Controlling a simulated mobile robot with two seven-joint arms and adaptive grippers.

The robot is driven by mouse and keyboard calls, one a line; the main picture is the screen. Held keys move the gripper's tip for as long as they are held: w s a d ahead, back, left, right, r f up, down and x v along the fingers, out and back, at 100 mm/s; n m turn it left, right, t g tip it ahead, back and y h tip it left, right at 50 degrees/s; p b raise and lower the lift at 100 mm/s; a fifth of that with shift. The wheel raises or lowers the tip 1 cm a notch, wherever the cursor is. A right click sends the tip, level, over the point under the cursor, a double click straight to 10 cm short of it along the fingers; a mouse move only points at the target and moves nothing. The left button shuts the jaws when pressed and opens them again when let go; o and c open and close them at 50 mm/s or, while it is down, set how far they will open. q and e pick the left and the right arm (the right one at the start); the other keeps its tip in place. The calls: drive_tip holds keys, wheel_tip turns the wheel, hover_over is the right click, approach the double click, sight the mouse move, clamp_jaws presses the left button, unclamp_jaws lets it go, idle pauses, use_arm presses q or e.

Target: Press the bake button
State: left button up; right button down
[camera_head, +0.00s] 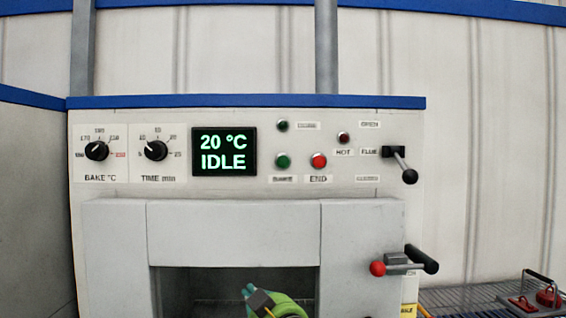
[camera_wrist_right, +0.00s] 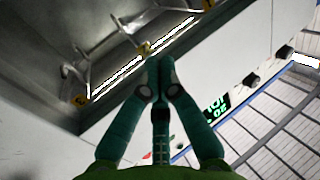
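The oven's control panel faces me in the head view. A green button (camera_head: 282,160) sits right of the display, above a small label too blurred to read; I take it as the bake button. A red button (camera_head: 319,160) labelled END is to its right. The display (camera_head: 224,151) reads 20 °C IDLE. My right gripper (camera_head: 262,301) is low in front of the oven opening, below the buttons and apart from them. In the right wrist view its fingertips (camera_wrist_right: 159,72) meet with nothing visible between them. My left gripper is not in view.
Two knobs, BAKE (camera_head: 97,151) and TIME (camera_head: 156,150), are left of the display. A flue lever (camera_head: 403,165) and a red-ended latch handle (camera_head: 400,266) stick out at the right. Hooks and lit strips show in the right wrist view. Red parts (camera_head: 549,296) lie at lower right.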

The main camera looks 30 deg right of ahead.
sight(283, 162)
drive_tip(key=r+t, duration=0.1)
drive_tip(key=r, duration=0.3)
drive_tip(key=d+r+t, duration=0.1)
drive_tip(key=r, duration=0.4)
drive_tip(key=s+d+r+t, duration=0.1)
drive_tip(key=r, duration=0.3)
drive_tip(key=shift+s+d+r+m+h, duration=0.1)
drive_tip(key=shift+d+r+m+h, duration=0.05)
drive_tip(key=shift+r+m+h, duration=0.2)
drive_tip(key=s+d+r+t, duration=0.2)
drive_tip(key=s+r, duration=0.2)
drive_tip(key=r, duration=0.7)
drive_tip(key=shift+m+t+h, duration=0.35)
drive_tip(key=shift+m+t, duration=0.05)
drive_tip(key=shift+m, duration=0.05)
drive_tip(key=shift+d+r, duration=0.1)
drive_tip(key=shift+w+d+p, duration=0.3)
drive_tip(key=shift+w+d, duration=0.45)
drive_tip(key=shift+w, duration=0.45)
drive_tip(key=shift+w+d+p, duration=0.35)
drive_tip(key=shift+w+d, duration=0.4)
drive_tip(key=shift+w, duration=0.5)
drive_tip(key=shift+w+d+p, duration=0.3)
drive_tip(key=shift+w+d, duration=0.45)
drive_tip(key=shift+w, duration=0.45)
drive_tip(key=shift+w, duration=0.15)
drive_tip(key=shift+w+d, duration=0.2)
drive_tip(key=shift+w, duration=0.05)
